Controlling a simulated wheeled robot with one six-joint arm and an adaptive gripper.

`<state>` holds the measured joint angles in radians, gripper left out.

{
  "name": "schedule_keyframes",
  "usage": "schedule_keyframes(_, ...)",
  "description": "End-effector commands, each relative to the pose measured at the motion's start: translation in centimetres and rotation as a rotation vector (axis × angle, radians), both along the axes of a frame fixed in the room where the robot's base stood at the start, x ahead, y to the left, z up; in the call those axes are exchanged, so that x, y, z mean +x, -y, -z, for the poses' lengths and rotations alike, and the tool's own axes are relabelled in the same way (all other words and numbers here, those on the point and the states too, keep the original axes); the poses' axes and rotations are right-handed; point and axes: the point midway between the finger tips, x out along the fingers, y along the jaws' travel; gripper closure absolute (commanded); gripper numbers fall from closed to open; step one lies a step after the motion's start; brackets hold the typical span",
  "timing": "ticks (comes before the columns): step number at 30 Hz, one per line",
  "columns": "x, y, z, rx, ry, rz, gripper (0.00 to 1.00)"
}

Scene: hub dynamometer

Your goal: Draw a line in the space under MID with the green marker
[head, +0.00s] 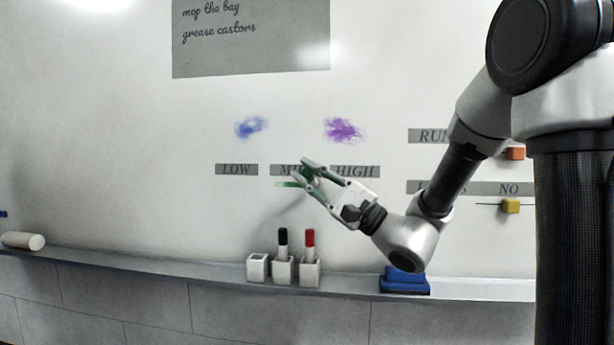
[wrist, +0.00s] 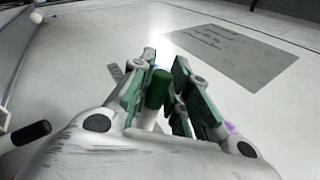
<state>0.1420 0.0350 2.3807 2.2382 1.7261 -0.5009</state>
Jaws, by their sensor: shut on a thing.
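My gripper (head: 311,172) is at the whiteboard just under the MID label (head: 287,170), which it partly covers. It is shut on the green marker (wrist: 156,90), seen between the fingers in the wrist view. In the head view the marker is mostly hidden by the fingers. A short green line (head: 287,184) shows on the board under MID, running left from the gripper; its right end is hidden behind the gripper. I cannot tell whether the marker tip touches the board.
LOW (head: 236,170) and HIGH (head: 357,171) labels flank MID. Blue (head: 251,127) and purple (head: 342,130) smudges lie above. On the ledge stand an empty white holder (head: 257,268), black (head: 282,243) and red (head: 309,243) markers in holders, and a blue eraser (head: 404,282).

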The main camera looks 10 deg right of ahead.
Motion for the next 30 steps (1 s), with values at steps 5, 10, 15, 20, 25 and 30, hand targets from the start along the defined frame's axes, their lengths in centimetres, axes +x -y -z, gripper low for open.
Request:
schedule_keyframes(5, 0.1, 0.0, -0.1, 0.0, 0.0, 0.0, 0.99)
schedule_keyframes(10, 0.1, 0.0, -0.1, 0.0, 0.001, 0.001, 0.99)
schedule_keyframes(15, 0.3, -0.7, -0.1, 0.0, 0.001, 0.0, 0.99)
schedule_keyframes(20, 0.4, -1.3, -0.1, 0.0, 0.002, -0.001, 0.99)
schedule_keyframes(25, 0.4, -1.3, -0.1, 0.0, 0.001, 0.0, 0.99)
schedule_keyframes(30, 0.5, -1.5, 0.0, 0.0, 0.001, -0.001, 0.99)
